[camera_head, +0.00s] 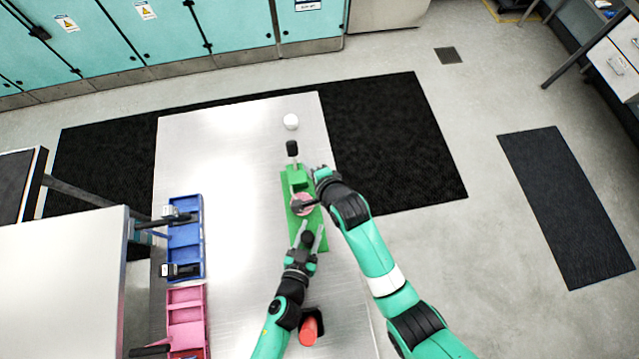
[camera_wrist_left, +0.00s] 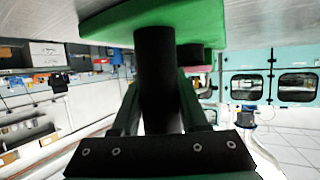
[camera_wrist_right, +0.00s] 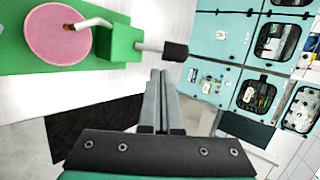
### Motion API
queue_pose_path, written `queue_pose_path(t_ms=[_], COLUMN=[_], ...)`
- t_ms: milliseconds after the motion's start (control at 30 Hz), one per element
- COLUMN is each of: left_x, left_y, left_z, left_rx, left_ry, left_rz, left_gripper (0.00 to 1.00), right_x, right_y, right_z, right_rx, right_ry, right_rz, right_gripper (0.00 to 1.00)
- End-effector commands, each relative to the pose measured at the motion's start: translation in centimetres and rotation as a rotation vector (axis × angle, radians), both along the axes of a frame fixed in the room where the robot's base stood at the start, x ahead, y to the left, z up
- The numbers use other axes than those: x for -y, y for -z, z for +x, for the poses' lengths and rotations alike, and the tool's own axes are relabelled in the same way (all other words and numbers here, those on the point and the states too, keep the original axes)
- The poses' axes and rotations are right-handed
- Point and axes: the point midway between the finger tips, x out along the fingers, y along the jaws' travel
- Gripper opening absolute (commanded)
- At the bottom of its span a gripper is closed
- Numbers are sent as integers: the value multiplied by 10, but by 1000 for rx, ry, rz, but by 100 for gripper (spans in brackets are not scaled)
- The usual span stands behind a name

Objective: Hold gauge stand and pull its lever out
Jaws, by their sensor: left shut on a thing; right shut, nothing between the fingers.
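The gauge stand (camera_head: 319,243) has a long green base, a pink round dial (camera_head: 300,210) and a green block (camera_head: 298,179). Its lever ends in a black knob (camera_head: 292,148) at the far end. In the right wrist view, the knob (camera_wrist_right: 175,50) sits on a pale rod out of the green block (camera_wrist_right: 121,43). My left gripper (camera_head: 305,236) is shut on the stand's black post, seen close in the left wrist view (camera_wrist_left: 155,75). My right gripper (camera_head: 322,173) is shut and empty, right of the green block; its fingertips (camera_wrist_right: 158,72) appear apart from the knob.
Blue bins (camera_head: 186,238) and pink bins (camera_head: 187,318) line the left edge. A red object (camera_head: 309,330) is by my left arm. The table left of the stand is clear.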

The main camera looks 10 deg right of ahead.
Motion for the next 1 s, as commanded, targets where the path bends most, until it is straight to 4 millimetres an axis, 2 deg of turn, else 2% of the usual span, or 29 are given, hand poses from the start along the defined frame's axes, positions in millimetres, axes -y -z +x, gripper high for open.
queue_pose_path(t_ms=[100,300,767,800,967,1000], left_x=[0,0,0,0,0,0], left_y=[0,0,0,0,0,0], left_z=[0,0,0,0,0,0], left_rx=[1,0,0,0,0,0], left_ry=[0,0,0,0,0,0], left_rz=[0,0,0,0,0,0], left_gripper=[0,0,0,47,76,79], right_x=[8,17,19,19,19,19], right_y=[1,0,-1,-1,-1,-1], right_z=[-24,-52,-57,-57,-57,-57], right_rx=[-1,-1,1,1,1,1], right_ry=[1,1,0,0,0,0], right_rz=[1,1,0,0,0,0], right_gripper=[0,0,0,0,0,0])
